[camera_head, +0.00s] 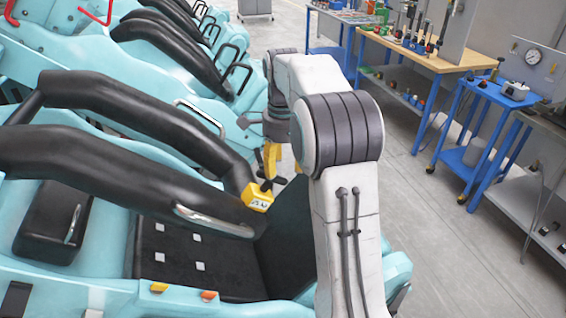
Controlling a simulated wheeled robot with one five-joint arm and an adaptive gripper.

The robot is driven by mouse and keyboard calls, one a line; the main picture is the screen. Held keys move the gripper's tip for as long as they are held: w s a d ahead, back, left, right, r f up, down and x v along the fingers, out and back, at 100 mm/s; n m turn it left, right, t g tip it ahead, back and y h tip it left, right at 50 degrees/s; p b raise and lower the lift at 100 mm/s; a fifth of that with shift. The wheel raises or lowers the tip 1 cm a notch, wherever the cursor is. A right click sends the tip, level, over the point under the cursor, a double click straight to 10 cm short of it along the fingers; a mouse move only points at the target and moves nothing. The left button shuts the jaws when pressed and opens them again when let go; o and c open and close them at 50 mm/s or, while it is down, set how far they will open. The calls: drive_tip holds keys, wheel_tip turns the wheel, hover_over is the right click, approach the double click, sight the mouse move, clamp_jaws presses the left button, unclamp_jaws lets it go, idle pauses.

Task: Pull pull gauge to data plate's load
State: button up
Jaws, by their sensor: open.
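A small yellow box with dark marks on its face, which looks like the pull gauge (257,198), sits at the end of a black padded lap bar (130,172) in the teal coaster car. A short dark piece sticks up from it. My gripper (283,170) is open, with yellow fingers pointing down just above and right of the gauge. My arm hides part of the gripper, and I cannot tell whether a finger touches the gauge. I cannot make out a data plate or any load figure.
A black seat (190,262) with white squares lies below the bar. More teal cars with black bars and handles stand behind. A blue cart (490,100) and a wooden-topped workbench (425,55) stand at the right. The grey floor (450,255) between is clear.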

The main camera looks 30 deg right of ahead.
wheel_tip(320, 180, up, 12)
idle(0.9)
idle(0.7)
